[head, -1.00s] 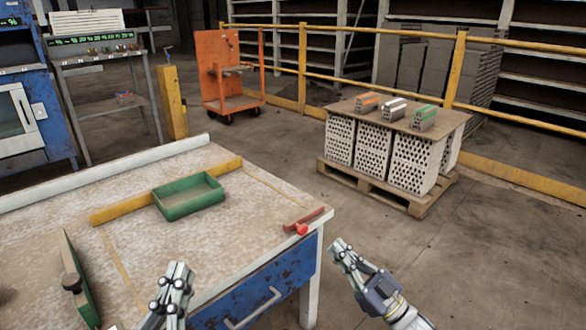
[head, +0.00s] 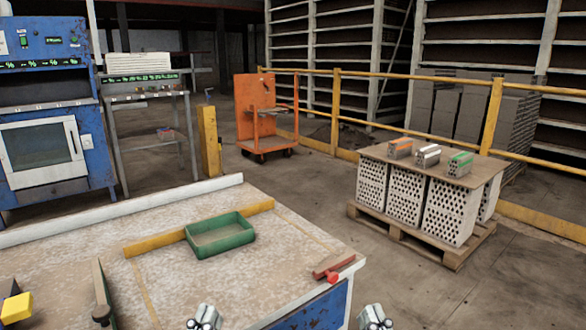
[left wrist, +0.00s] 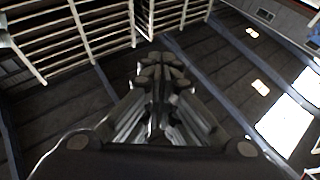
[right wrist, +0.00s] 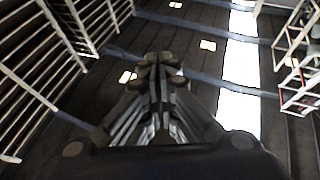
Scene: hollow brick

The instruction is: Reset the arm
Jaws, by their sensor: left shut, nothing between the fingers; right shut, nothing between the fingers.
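My left gripper (head: 205,318) shows at the bottom edge of the head view, in front of the workbench (head: 180,280). It is shut and empty, and its closed fingers also show in the left wrist view (left wrist: 160,75). My right gripper (head: 374,318) is at the bottom edge of the head view, right of the bench corner. It is shut and empty, as the right wrist view (right wrist: 158,75) also shows. Both wrist views look up at the ceiling and racks, with nothing near the fingertips. Most of both arms is out of the head view.
On the bench are a green tray (head: 220,236), a red-handled tool (head: 333,270), a dark-topped green tool (head: 102,295) and a yellow block (head: 16,308). A pallet of hollow bricks (head: 405,195) stands at the right. Open floor lies between bench and pallet.

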